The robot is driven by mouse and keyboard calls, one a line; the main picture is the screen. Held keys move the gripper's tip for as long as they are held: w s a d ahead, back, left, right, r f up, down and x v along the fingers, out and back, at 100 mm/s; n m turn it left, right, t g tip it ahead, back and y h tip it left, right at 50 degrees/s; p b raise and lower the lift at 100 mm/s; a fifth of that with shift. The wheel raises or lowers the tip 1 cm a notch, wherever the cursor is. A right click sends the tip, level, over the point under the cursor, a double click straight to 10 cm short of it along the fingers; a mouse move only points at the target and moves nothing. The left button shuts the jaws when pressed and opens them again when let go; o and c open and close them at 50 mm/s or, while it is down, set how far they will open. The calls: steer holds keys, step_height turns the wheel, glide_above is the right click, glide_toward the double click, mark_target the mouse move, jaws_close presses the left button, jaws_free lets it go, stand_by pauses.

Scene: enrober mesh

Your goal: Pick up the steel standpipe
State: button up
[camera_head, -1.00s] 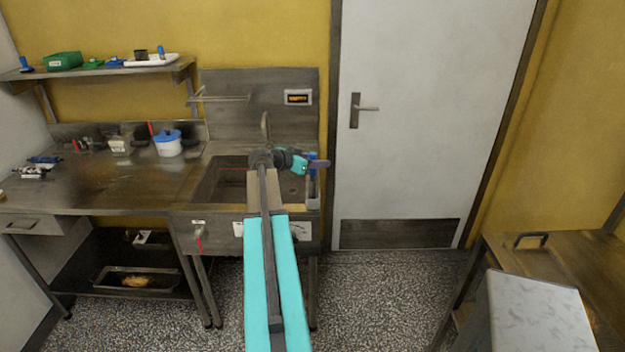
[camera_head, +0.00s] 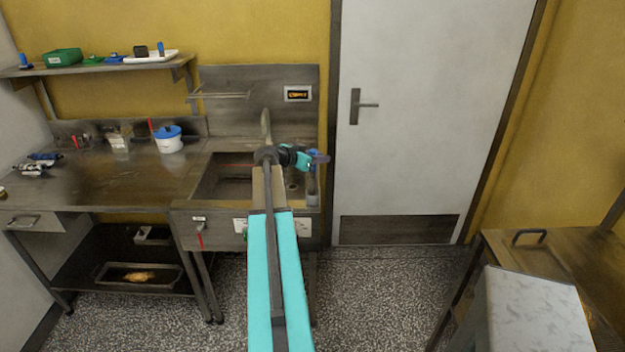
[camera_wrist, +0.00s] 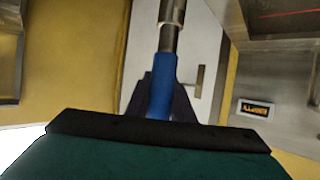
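The steel standpipe (camera_wrist: 168,38) shows in the wrist view as a bright steel tube with a blue end (camera_wrist: 161,88). In the head view its blue and grey length (camera_head: 313,186) stands about upright at the right side of the sink. My gripper (camera_head: 318,158) is at its upper end. In the wrist view the dark fingers (camera_wrist: 162,98) lie on both sides of the blue end, with no clear gap. Whether they press on it cannot be told, as the blue part hides their inner faces. The tube's lower end is unclear.
The sink (camera_head: 225,178) lies below my arm, with a curved tap (camera_head: 265,124) behind it. A white tub with a blue lid (camera_head: 168,140) stands on the steel counter (camera_head: 100,180). A white door (camera_head: 420,110) is to the right. A shelf (camera_head: 100,66) hangs upper left.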

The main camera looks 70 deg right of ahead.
jaws_close()
steer(key=shift+r, duration=0.2)
step_height(320, 180, up, 10)
steer(key=b, duration=0.3)
steer(key=shift+f, duration=0.2)
stand_by(0.8)
